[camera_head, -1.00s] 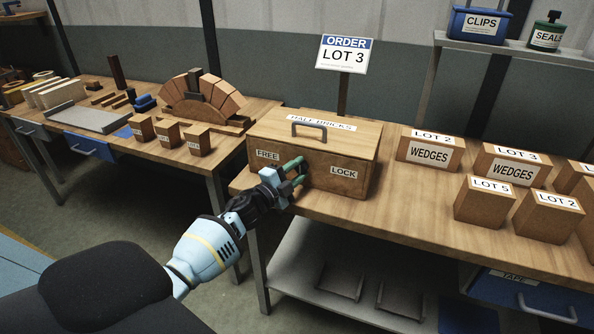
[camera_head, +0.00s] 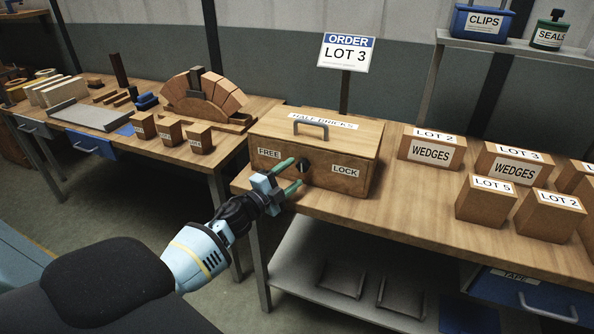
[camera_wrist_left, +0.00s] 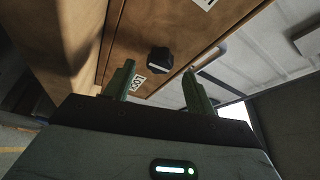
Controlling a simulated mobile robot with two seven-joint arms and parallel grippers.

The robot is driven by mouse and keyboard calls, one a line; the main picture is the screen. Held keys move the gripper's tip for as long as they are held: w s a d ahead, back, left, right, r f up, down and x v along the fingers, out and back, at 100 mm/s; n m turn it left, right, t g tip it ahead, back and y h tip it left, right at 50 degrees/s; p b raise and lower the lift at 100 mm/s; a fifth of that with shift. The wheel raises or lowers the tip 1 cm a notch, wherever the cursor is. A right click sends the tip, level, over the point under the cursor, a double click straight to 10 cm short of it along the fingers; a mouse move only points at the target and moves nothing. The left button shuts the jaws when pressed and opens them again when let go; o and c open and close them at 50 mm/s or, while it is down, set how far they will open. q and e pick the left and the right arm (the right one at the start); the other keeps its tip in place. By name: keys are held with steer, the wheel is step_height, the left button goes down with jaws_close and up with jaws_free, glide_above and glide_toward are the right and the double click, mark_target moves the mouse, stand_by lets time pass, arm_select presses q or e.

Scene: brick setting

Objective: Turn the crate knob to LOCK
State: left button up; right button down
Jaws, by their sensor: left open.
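The wooden crate (camera_head: 260,131) stands on the workbench, with a handle on its lid. Its front has a FREE label (camera_head: 269,153) on the left and a LOCK label (camera_head: 345,171) on the right. The dark knob (camera_head: 306,165) sits between them; which label it points to, I cannot tell. In the left wrist view the black knob (camera_wrist_left: 159,60) shows whole on the crate front, beyond the fingertips. My left gripper (camera_head: 290,175) is open and empty, a little in front of the knob and apart from it. My right gripper is not in view.
An ORDER LOT 3 sign (camera_head: 346,53) stands behind the crate. WEDGES boxes (camera_head: 431,149) and smaller lot boxes are to the right on the bench. A second bench with a brick arch (camera_head: 204,98) stands left. The bench top just right of the crate is clear.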

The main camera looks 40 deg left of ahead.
arm_select(q)
steer(key=s, duration=0.4)
steer(key=shift+a+f, duration=0.25)
steer(key=shift+a, duration=0.05)
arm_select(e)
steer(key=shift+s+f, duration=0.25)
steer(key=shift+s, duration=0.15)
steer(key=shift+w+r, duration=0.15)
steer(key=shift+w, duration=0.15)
